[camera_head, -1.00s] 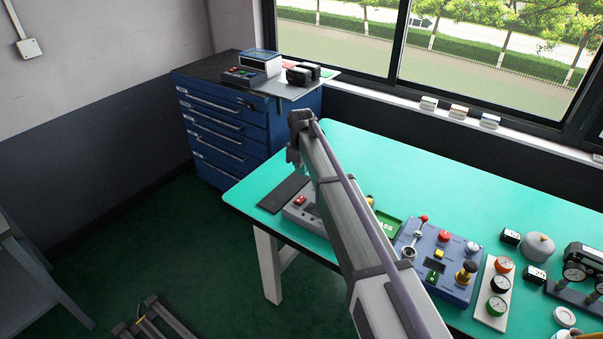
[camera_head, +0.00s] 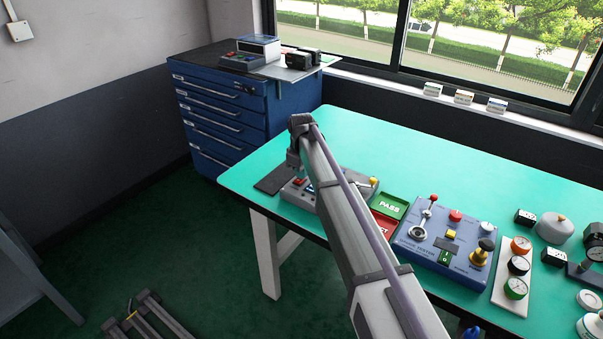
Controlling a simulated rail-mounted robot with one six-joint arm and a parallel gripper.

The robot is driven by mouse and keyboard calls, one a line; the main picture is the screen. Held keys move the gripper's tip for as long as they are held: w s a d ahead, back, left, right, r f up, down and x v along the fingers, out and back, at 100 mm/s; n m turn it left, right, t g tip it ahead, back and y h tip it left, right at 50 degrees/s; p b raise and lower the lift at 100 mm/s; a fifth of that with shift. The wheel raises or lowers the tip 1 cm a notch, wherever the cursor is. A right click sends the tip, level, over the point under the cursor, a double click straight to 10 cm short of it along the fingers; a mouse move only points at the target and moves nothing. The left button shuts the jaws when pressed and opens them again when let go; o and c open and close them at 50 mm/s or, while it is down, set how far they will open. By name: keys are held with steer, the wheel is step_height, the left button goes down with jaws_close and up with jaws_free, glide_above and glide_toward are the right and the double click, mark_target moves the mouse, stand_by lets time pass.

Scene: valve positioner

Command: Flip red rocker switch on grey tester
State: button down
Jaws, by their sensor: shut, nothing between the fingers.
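The grey tester (camera_head: 297,195) sits near the left end of the green table. Its red rocker switch (camera_head: 300,182) shows on its top face, just below my gripper in the picture. My gripper (camera_head: 294,164) is at the far end of my arm, small in view and pointing down. It is shut and empty. I cannot tell whether it touches the tester or hangs above it.
A dark mat (camera_head: 274,180) lies left of the tester. Right of my arm are a green PASS tray (camera_head: 389,206), a red tray (camera_head: 383,228), a blue tester (camera_head: 443,235) with knobs and a lever, and several gauges. The table's back middle (camera_head: 420,150) is clear.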

steer(key=shift+s, duration=0.15)
steer(key=shift+s+a+r, duration=0.15)
steer(key=shift+s+a, duration=0.2)
steer(key=shift+s, duration=0.15)
steer(key=shift+r+p, duration=0.1)
steer(key=shift+p, duration=0.25)
step_height(320, 180, up, 14)
steer(key=w+d+p, duration=0.1)
steer(key=p, duration=1.2)
steer(key=shift+w+p, duration=0.35)
steer(key=shift+f, duration=0.2)
